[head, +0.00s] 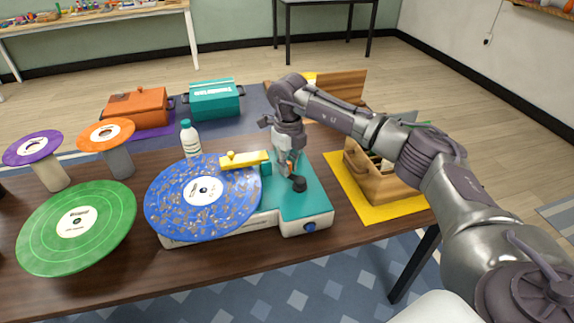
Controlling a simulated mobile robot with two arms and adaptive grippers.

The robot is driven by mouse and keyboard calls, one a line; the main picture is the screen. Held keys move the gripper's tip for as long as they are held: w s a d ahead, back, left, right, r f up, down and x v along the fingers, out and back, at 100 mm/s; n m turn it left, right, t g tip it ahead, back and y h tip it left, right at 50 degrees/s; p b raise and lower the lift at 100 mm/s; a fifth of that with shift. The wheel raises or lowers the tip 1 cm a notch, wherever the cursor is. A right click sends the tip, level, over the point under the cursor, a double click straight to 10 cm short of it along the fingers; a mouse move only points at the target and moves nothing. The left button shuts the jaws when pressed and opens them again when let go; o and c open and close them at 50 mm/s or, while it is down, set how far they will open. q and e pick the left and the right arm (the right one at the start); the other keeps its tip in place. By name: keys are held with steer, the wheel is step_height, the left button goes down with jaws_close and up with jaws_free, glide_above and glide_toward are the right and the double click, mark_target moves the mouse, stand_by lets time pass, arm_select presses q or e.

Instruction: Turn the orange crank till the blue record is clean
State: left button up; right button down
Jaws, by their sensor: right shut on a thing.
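The blue record (170,205) lies flat on a white and teal machine (312,207), with many grey-brown dirty patches on its face. A yellow arm (250,159) reaches over its far edge. My right gripper (287,166) points down over the machine's teal top, right of the record, and is shut on the orange crank, mostly hidden by the fingers. A dark round hub (299,184) shows just beside the fingertips. My left gripper is out of view.
A green record (105,215) and purple (33,147) and orange (106,135) discs on posts stand left. A bottle (190,143) stands behind the blue record. A wooden crate (385,185) sits on a yellow mat (408,211) at right. Orange (137,108) and teal (215,101) boxes stand behind.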

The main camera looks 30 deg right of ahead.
mark_target(289, 162)
steer(key=shift+d+r+m, duration=0.1)
steer(key=shift+d+m, duration=0.05)
steer(key=shift+m, duration=0.25)
steer(key=c, duration=1.1)
jaws_free()
steer(key=shift+o, duration=0.2)
step_height(289, 162, up, 12)
